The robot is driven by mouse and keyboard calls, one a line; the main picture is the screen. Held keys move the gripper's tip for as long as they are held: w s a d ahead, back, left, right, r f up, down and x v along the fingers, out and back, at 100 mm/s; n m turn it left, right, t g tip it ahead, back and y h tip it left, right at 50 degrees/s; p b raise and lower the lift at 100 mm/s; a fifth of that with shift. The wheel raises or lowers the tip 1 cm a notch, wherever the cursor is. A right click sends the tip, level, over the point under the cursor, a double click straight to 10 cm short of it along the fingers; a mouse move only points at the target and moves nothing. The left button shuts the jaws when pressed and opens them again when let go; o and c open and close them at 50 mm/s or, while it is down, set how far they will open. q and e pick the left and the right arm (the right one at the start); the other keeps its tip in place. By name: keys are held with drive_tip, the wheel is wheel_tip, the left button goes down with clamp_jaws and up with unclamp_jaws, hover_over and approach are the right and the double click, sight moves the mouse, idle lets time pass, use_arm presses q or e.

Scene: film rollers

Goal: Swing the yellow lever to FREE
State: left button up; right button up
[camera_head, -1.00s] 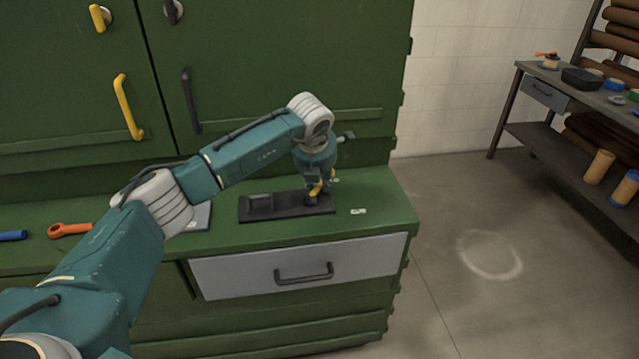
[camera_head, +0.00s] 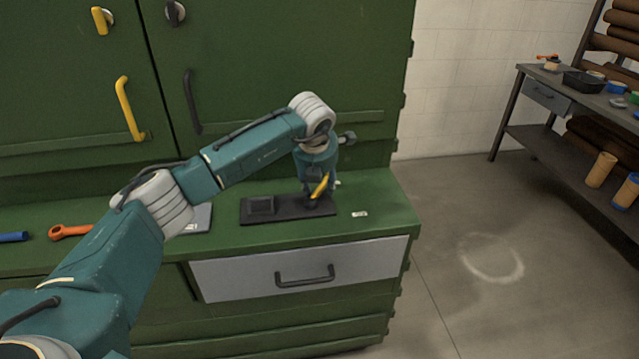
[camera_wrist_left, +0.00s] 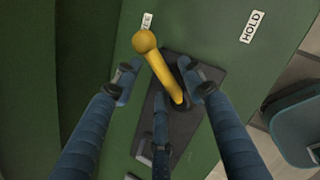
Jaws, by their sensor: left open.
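The yellow lever (camera_head: 320,186) rises from a dark base plate (camera_head: 287,212) on the green cabinet's ledge. In the left wrist view the lever (camera_wrist_left: 160,68) has a ball knob. The knob end lies close to a white label (camera_wrist_left: 147,20), partly hidden and ending in what looks like "LE". The HOLD label (camera_wrist_left: 252,26) is apart to the right. No label reading FREE can be read. My left gripper (camera_head: 317,188) is over the lever, its fingers spread open around it. In the wrist view the fingers (camera_wrist_left: 160,88) stand on both sides and below. My right gripper is not in view.
An orange wrench (camera_head: 70,231) and a blue tool (camera_head: 12,236) lie on the ledge at left. A grey drawer (camera_head: 300,265) is below, and cabinet doors (camera_head: 280,70) stand behind. A workbench (camera_head: 540,94) stands far right, with clear floor between.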

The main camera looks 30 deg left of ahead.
use_arm(q)
drive_tip(key=v, duration=1.1)
drive_tip(key=shift+r, duration=0.2)
